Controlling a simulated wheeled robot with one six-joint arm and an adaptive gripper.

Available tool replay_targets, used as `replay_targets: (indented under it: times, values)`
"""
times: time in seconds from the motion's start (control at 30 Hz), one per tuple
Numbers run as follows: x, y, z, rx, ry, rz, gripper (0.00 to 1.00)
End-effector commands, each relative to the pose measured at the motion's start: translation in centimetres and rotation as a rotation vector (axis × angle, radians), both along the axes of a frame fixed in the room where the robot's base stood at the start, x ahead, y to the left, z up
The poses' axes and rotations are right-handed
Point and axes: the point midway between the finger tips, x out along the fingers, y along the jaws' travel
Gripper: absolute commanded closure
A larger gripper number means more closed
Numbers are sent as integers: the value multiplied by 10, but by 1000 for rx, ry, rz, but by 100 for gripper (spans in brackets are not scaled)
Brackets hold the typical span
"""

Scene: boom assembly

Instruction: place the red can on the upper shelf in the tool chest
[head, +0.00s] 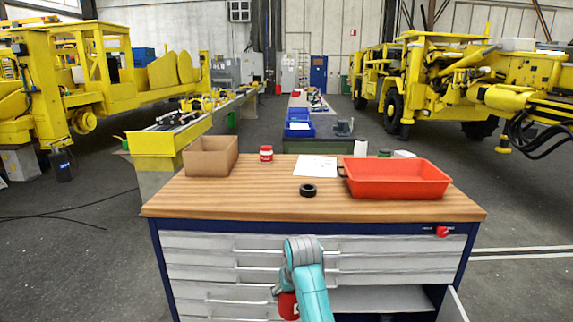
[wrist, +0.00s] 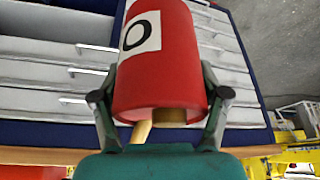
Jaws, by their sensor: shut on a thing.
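The red can (wrist: 190,60) has a white label with a black ring mark. My gripper (wrist: 160,96) is shut on it, with one finger on each side, in the wrist view. In the head view the can (head: 288,306) shows partly beside my teal arm, low in front of the drawers. The tool chest (head: 205,243) is dark blue with grey drawers and a wooden top. At its lower right is an open compartment with a light grey shelf (head: 380,299). The can is left of this opening and apart from it. The compartment's inside below the shelf is mostly hidden.
An open door (head: 452,306) stands at the compartment's right side. On the top are a cardboard box (head: 210,157), a red jar with a white label (head: 266,154), a black ring (head: 308,190), papers (head: 315,166) and an orange-red tray (head: 397,180).

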Motion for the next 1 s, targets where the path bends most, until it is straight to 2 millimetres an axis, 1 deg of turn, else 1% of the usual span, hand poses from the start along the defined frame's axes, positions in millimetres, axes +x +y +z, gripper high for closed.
replay_targets:
  times: [0.03, 0.1, 0.2, 0.27, 0.3, 0.37, 0.5, 0.67, 0.8, 0.9, 1.0]
  values:
    - [-8, -12, -20, -1, 3, -16, 72]
    - [-18, -25, -43, -1, 3, -35, 72]
    - [-34, -45, -74, 0, 3, -62, 72]
    - [-44, -56, -91, -1, 3, -78, 72]
    - [-52, -63, -103, -1, 3, -90, 72]
    - [-64, -74, -120, -1, 3, -106, 72]
    - [-94, -99, -157, 0, 3, -145, 72]
    - [-133, -125, -195, -2, 3, -186, 72]
    - [-169, -145, -224, -3, 2, -223, 72]
    - [-192, -157, -239, -4, 1, -246, 72]
    - [-212, -165, -251, -4, 0, -264, 72]
